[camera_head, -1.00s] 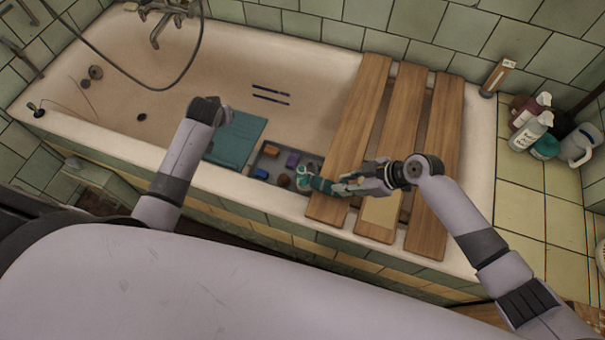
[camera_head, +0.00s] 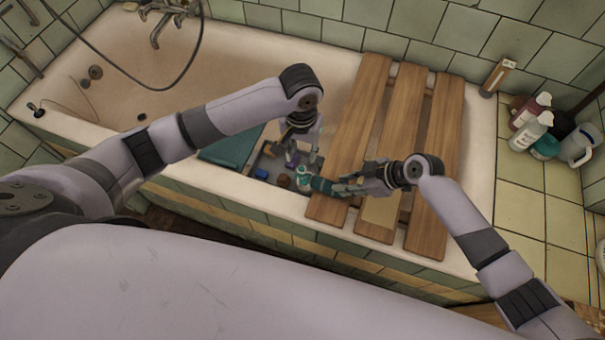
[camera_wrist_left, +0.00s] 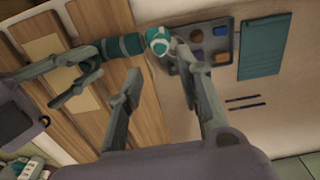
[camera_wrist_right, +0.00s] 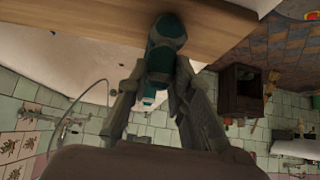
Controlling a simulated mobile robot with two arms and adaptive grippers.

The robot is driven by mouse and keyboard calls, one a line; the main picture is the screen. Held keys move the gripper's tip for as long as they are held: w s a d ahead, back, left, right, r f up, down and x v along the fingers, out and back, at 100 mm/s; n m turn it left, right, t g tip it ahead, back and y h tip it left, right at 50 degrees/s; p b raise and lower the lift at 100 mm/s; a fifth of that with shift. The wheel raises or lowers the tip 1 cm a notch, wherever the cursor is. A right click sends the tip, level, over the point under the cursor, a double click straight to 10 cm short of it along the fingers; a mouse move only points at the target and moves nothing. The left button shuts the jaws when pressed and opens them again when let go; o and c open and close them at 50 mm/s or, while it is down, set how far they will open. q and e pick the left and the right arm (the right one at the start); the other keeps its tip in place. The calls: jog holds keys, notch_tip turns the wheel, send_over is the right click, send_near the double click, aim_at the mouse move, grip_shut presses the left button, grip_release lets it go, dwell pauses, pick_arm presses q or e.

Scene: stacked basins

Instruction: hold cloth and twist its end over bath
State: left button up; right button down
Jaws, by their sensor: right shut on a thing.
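The teal cloth (camera_head: 323,186) is a rolled bundle with a pale-banded end, held over the near side of the bath (camera_head: 110,75). My right gripper (camera_head: 345,187) is shut on it. In the right wrist view the cloth (camera_wrist_right: 163,42) sits between the fingers (camera_wrist_right: 160,75). My left gripper (camera_head: 304,158) is open, its fingers pointing down just above the cloth's free end. In the left wrist view the cloth's end (camera_wrist_left: 157,42) shows close to the open fingertips (camera_wrist_left: 158,60); I cannot tell whether they touch it.
Wooden slats (camera_head: 400,110) span the bath at the right. A grey tray (camera_wrist_left: 228,45) with small coloured blocks lies beside the cloth's end, next to a flat teal sheet (camera_head: 225,148). Bottles (camera_head: 530,130) stand on the tiled ledge at the far right.

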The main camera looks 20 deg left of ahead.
aim_at(302, 169)
pick_arm(q)
jog(key=shift+s+f, duration=0.2)
jog(key=shift+f, duration=3.35)
jog(key=shift+c, duration=0.3)
grip_shut()
